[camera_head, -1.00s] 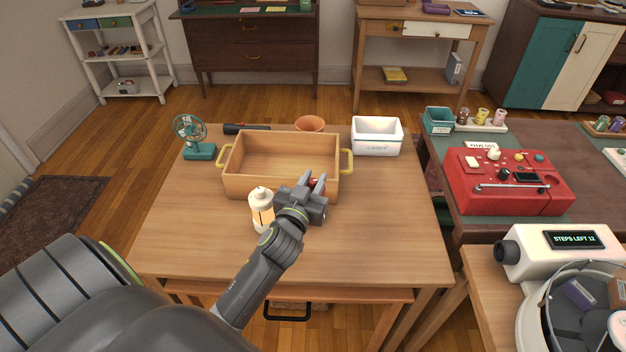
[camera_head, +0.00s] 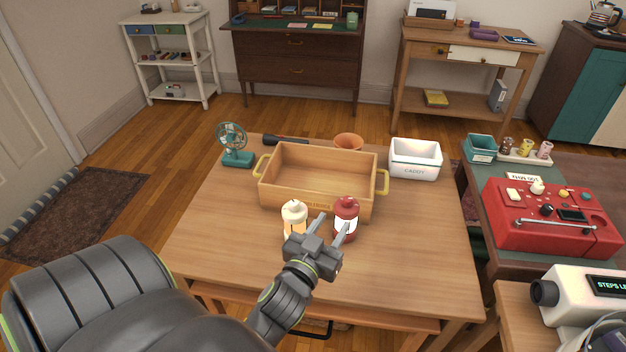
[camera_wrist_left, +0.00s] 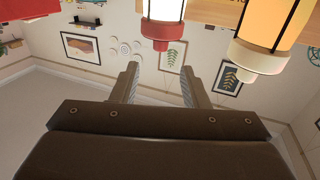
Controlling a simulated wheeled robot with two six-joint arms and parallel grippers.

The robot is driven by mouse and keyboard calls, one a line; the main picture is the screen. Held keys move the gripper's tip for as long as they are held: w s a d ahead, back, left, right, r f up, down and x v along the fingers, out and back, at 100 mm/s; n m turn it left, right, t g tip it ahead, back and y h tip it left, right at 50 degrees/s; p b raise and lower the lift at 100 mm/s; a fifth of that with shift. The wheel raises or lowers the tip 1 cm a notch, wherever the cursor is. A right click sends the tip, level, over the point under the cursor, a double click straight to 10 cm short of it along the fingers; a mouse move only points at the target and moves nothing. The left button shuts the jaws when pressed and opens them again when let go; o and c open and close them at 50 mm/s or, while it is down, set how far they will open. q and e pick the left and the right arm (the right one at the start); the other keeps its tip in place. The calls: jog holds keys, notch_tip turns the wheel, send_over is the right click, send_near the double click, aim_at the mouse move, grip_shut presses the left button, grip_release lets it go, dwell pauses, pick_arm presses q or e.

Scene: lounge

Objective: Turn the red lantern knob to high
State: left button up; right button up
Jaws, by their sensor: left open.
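The red lantern (camera_head: 346,206) stands upright on the wooden table (camera_head: 410,260), in front of the crate's right part. Its white lamp section shows, but I cannot make out its knob or setting. A cream lantern (camera_head: 294,211) stands to its left, glowing warm. My left gripper (camera_head: 334,221) is open and empty just in front of the red lantern, its fingers pointing toward it; I cannot tell if they touch. In the left wrist view, the red lantern (camera_wrist_left: 162,26) is at the top, beyond the open fingers (camera_wrist_left: 157,82), with the cream lantern (camera_wrist_left: 262,52) to its right.
A wooden crate (camera_head: 275,187) with yellow handles stands close behind the lanterns. A teal fan (camera_head: 236,155), an orange bowl (camera_head: 348,141) and a white caddy (camera_head: 414,165) are at the table's back. The table's right and front are clear.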

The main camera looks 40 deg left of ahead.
pick_arm(q)
jog(key=p+v, duration=0.2)
jog(key=v, duration=0.6)
pick_arm(e)
jog(key=shift+s+a+r, duration=0.15)
jog(key=shift+r, duration=0.25)
jog(key=shift+s+a+r, duration=0.1)
jog(key=shift+r, duration=0.3)
pick_arm(q)
jog(key=shift+w, duration=0.1)
pick_arm(e)
jog(key=shift+d, duration=0.1)
